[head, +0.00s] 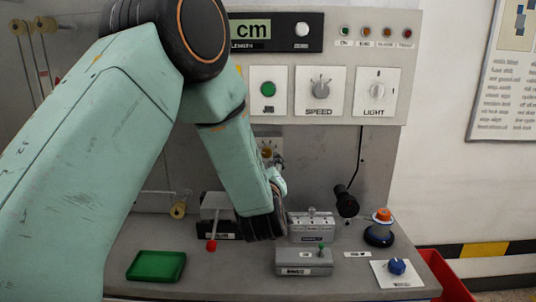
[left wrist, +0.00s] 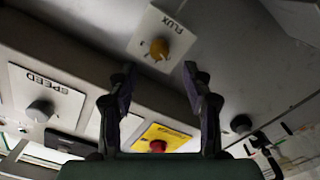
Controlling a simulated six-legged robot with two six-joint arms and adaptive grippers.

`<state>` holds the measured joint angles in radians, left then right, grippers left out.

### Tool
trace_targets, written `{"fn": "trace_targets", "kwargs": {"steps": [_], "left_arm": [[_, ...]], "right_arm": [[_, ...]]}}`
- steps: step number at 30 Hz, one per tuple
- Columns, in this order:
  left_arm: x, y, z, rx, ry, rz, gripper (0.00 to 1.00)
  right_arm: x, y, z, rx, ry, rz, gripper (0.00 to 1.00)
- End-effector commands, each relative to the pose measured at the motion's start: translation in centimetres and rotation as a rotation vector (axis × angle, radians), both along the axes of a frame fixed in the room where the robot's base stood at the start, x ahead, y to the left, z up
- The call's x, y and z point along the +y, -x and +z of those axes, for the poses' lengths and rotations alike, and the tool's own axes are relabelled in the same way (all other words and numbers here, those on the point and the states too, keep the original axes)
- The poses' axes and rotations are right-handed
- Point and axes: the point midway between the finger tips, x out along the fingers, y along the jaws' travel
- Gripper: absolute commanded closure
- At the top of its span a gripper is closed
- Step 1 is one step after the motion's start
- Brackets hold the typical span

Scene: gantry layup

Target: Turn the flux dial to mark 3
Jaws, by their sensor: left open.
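In the head view the dial (head: 267,152) shows on the grey back panel, partly hidden by my left arm. My left gripper (left wrist: 158,72) is open and empty, its two dark fingers apart, with no visible contact with the dial. The dial's marks are too small to read. My right gripper is not in view.
Above are the SPEED knob (head: 320,86), the LIGHT knob (head: 377,90) and a green button (head: 268,89). On the bench are a green tray (head: 156,266), grey switch boxes (head: 304,262), an orange-topped device (head: 379,234) and a blue knob (head: 397,267). A black cable hangs right of the dial.

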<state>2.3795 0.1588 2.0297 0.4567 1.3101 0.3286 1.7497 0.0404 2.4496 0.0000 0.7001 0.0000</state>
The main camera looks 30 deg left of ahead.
Motion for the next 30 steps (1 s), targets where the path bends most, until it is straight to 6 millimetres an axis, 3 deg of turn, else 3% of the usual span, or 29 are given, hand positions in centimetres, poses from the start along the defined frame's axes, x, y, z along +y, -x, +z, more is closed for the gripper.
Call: {"fn": "trace_targets", "kwargs": {"steps": [5, 18, 30], "left_arm": [[0.4, -1.0, 0.0, -0.008, 0.009, 0.003, 0.5], [3.3, -6.0, -0.1, -0.004, 0.007, -0.001, 0.5], [3.9, -6.7, -0.1, -0.004, 0.006, -0.004, 0.5]], "right_arm": [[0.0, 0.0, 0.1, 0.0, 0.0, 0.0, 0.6], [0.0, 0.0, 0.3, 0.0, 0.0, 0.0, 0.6], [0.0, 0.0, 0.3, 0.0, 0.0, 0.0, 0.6]]}}
